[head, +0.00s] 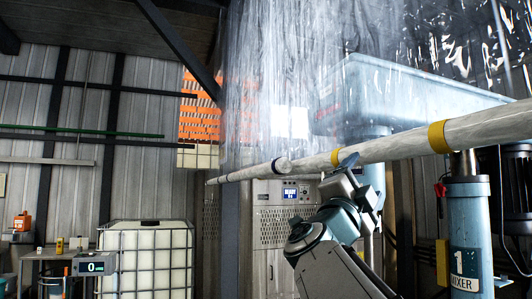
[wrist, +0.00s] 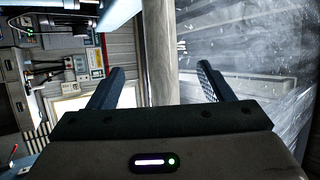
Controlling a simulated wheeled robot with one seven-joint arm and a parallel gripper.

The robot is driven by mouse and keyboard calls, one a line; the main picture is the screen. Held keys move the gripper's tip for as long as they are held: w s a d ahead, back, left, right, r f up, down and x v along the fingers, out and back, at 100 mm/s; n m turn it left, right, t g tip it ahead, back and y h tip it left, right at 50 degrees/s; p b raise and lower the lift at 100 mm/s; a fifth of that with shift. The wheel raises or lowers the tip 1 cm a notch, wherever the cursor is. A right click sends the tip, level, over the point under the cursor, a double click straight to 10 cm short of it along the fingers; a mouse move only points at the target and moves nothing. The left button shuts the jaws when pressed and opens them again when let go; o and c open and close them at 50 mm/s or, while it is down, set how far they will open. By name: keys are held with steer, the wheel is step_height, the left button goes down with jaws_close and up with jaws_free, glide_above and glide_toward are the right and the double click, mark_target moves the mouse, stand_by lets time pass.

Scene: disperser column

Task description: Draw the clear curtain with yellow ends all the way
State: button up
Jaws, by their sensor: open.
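The clear curtain (head: 290,75) hangs in wrinkled, see-through sheets across the upper middle and right of the head view. A long pale bar (head: 390,147) runs along its lower side, with a yellow band (head: 438,137) at the right, another yellow band (head: 335,157) near my gripper and a dark blue band further left. My gripper (head: 362,178) is open at the bar, just right of the middle yellow band. In the wrist view the bar (wrist: 160,45) lies between the spread fingers, with clear sheet (wrist: 240,50) to its right. Finger contact cannot be told.
A blue mixer column (head: 467,235) stands at the right, under the bar. A grey cabinet (head: 275,215) with a lit display stands behind the bar. A caged white tank (head: 150,262) and a workbench stand at the left. A dark post (head: 230,240) rises left of the cabinet.

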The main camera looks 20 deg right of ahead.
mark_target(379, 156)
steer(key=shift+m, duration=0.3)
steer(key=p+x, duration=0.3)
steer(key=x, duration=0.4)
steer(key=p+x, duration=0.3)
steer(key=x, duration=0.4)
steer(key=shift+s, duration=0.25)
